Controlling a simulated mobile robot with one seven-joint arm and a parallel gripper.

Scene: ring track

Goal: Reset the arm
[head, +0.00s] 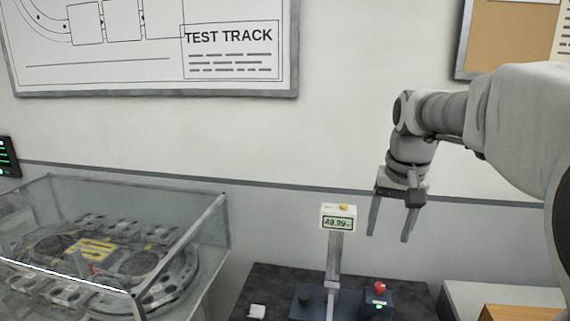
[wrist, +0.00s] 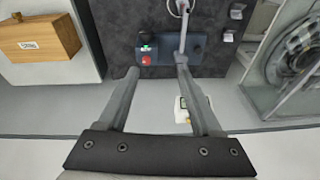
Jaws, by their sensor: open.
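My gripper (head: 389,238) hangs from my raised arm at the right of the head view, fingers pointing down. It is open, with nothing between its fingers. In the wrist view my gripper's two fingers (wrist: 156,70) are spread apart. The gripper is above and to the right of a small display (head: 338,222) on a post, apart from it. The display reads about 49.99.
A dark bench (head: 262,283) bears a blue box with a red button (head: 379,287). A glass case (head: 216,232) with a ring track stands at left. A wooden box (wrist: 40,38) sits on a white surface. The wall is behind; air around my gripper is clear.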

